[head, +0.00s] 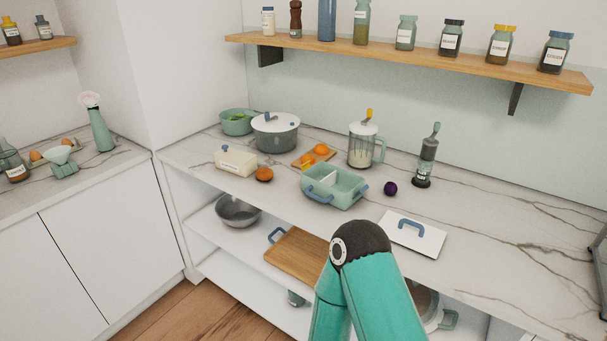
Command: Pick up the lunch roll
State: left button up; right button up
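A small round orange-brown item (264,174), which looks like the roll, sits on the marble counter in front of a cream labelled box. It is too small to tell for certain that it is bread. A light green two-part lunch box (346,199) with blue handles stands open to its right. A white lid (415,238) with a blue handle lies flat on the counter farther right. Neither gripper shows. Only a teal link of my arm with a dark joint rises from the bottom, hiding part of the lower shelf.
The cream box (235,162), a grey pot (275,134), a board with orange fruit (318,155), a blender jug (362,148) and a grinder (425,162) stand behind. A purple fruit (390,189) sits right of the lunch box. Below are a metal bowl (238,212) and wooden board (295,255).

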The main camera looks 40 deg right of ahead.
aim_at(264, 173)
jog(key=z, duration=0.3)
jog(key=i, duration=1)
jog(key=u, duration=0.1)
